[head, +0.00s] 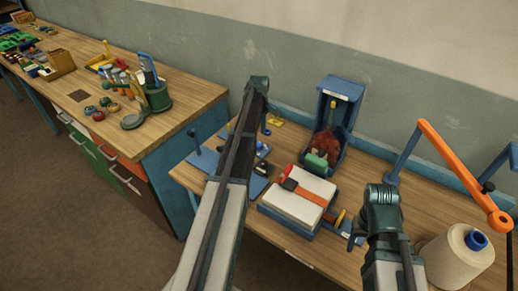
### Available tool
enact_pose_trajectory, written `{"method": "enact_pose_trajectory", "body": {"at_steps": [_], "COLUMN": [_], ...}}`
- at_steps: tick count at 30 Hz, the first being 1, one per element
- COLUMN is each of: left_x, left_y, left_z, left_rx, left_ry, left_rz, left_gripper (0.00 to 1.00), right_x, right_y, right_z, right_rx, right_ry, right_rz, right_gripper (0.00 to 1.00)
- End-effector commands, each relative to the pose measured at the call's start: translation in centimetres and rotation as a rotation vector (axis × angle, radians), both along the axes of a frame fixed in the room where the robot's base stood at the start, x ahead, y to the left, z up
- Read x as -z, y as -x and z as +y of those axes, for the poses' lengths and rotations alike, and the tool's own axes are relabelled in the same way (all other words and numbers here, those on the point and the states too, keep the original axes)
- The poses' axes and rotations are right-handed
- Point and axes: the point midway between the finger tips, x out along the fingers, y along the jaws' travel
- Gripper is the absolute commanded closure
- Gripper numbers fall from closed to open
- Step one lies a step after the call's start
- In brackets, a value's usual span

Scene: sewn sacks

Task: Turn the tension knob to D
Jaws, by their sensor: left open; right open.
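No tension knob or letter marks can be made out for certain. A small yellow and dark part (340,217) shows at the right side of the blue-based tray, too small to read. My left arm reaches up the middle, and its gripper (257,86) is at the dark far end, left of the blue upright box. My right gripper (383,192) is at the dark end of the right arm, to the right of the tray and apart from the yellow part in the picture. Both grippers are open, with nothing seen in them. My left arm hides part of the bench.
A white sack with an orange band (300,203) lies on the tray. A blue upright box (337,108) stands behind it. A cream thread cone (458,262) and an orange lever arm (455,165) stand at right. A wooden bench (175,122) with several tools is at left.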

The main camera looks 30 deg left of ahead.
Motion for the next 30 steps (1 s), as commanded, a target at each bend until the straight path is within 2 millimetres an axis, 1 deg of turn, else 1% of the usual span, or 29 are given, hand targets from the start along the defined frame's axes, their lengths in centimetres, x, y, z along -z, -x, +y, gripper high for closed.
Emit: {"method": "enact_pose_trajectory", "body": {"at_steps": [1, 6, 9, 13, 21, 26, 30], "left_x": [1.5, 3.8, 4.6, 5.1, 4.9, 4.9, 5.0], "left_y": [0.0, 0.0, 0.0, 0.0, 0.0, 0.0, 0.0], "left_z": [0.0, 0.0, 0.0, 0.0, 0.0, 0.0, 0.0], "left_rx": [0.000, 0.000, 0.000, 0.000, 0.000, 0.000, 0.000], "left_ry": [0.000, 0.000, 0.000, 0.000, 0.000, 0.000, 0.000], "left_rz": [0.000, 0.000, 0.000, 0.000, 0.000, 0.000, 0.000], "left_gripper": [0.30, 0.30, 0.30, 0.30, 0.30, 0.59, 0.84], "right_x": [1.5, 3.8, 4.6, 5.1, 5.0, 5.0, 5.0], "right_y": [0.0, 0.0, 0.0, 0.0, 0.0, 0.0, 0.0], "right_z": [0.0, 0.0, 0.0, 0.0, 0.0, 0.0, 0.0], "right_rx": [0.000, 0.000, 0.000, 0.000, 0.000, 0.000, 0.000], "right_ry": [0.000, 0.000, 0.000, 0.000, 0.000, 0.000, 0.000], "right_rz": [0.000, 0.000, 0.000, 0.000, 0.000, 0.000, 0.000], "right_gripper": [0.39, 0.39, 0.39, 0.39, 0.39, 0.39, 0.39]}}
